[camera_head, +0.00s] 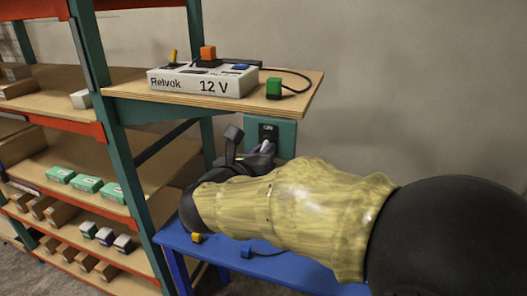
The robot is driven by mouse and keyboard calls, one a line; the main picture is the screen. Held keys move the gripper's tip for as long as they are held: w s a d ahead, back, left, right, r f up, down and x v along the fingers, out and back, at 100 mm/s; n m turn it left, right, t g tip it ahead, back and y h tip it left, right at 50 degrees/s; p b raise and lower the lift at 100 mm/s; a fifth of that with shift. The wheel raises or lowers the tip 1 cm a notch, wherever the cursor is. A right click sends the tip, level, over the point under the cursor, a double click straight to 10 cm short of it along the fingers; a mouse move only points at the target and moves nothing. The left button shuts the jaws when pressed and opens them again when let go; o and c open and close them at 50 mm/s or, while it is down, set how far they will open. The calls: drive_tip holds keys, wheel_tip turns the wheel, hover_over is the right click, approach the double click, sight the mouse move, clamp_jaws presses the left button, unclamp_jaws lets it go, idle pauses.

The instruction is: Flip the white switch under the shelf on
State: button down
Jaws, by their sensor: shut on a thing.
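A teal switch plate (286,140) with a dark labelled panel sits under the wooden shelf (305,95), on the wall side. The pale lever of the white switch (266,146) shows at the lower part of the panel, partly hidden. My gripper (257,151) is right at the lever and looks shut on it. My arm in a yellowish sleeve covers the lower part of the plate, and the fingertips are hard to make out. I cannot tell the lever's on or off position.
A blue table (205,249) with small connectors lies below. A rack with boxes (88,183) stands left.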

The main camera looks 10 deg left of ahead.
sight(267, 143)
drive_tip(key=r+g+p, duration=0.1)
drive_tip(key=g+p, duration=0.1)
drive_tip(key=shift+r+g, duration=0.2)
drive_tip(key=shift+g, duration=0.1)
drive_tip(key=g+p, duration=0.1)
drive_tip(key=p, duration=0.1)
drive_tip(key=r+g+p, duration=0.1)
drive_tip(key=p, duration=0.2)
drive_tip(key=shift+n+g+y, duration=0.3)
drive_tip(key=shift+y, duration=0.1)
drive_tip(key=g+p, duration=0.1)
drive_tip(key=p, duration=0.1)
drive_tip(key=g+p, duration=0.1)
drive_tip(key=p, duration=0.2)
drive_tip(key=shift+r+g+p, duration=0.3)
drive_tip(key=shift+p, duration=0.3)
drive_tip(key=shift+f+g+p, duration=0.15)
drive_tip(key=shift+g+p, duration=0.25)
drive_tip(key=shift+p, duration=0.1)
drive_tip(key=c, duration=1.5)
unclamp_jaws()
